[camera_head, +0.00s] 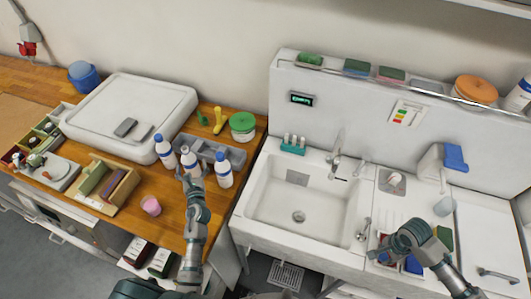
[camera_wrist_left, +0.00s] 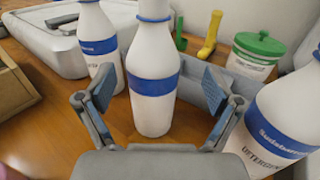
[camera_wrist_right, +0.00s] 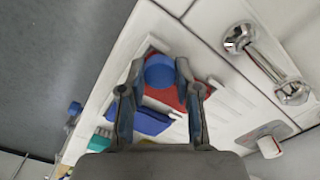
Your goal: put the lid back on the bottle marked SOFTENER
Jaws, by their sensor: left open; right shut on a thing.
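Three white bottles with blue bands stand on the wooden counter: a left one (camera_head: 164,152), a middle one (camera_wrist_left: 152,98) and a right one (camera_wrist_left: 275,125). The right one's label reads DETERGENT; the left one's print is too blurred to read and no name shows on the middle one. Their tops are cut off in the left wrist view. My left gripper (camera_wrist_left: 158,90) is open, its fingers on either side of the middle bottle, apart from it. My right gripper (camera_head: 385,252) is shut on a round blue lid (camera_wrist_right: 159,72), above the drainboard right of the sink.
Beneath the right gripper lie a red cloth (camera_wrist_right: 168,95) and a blue cloth (camera_wrist_right: 150,121). The sink (camera_head: 290,205) with its tap lies between the arms.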

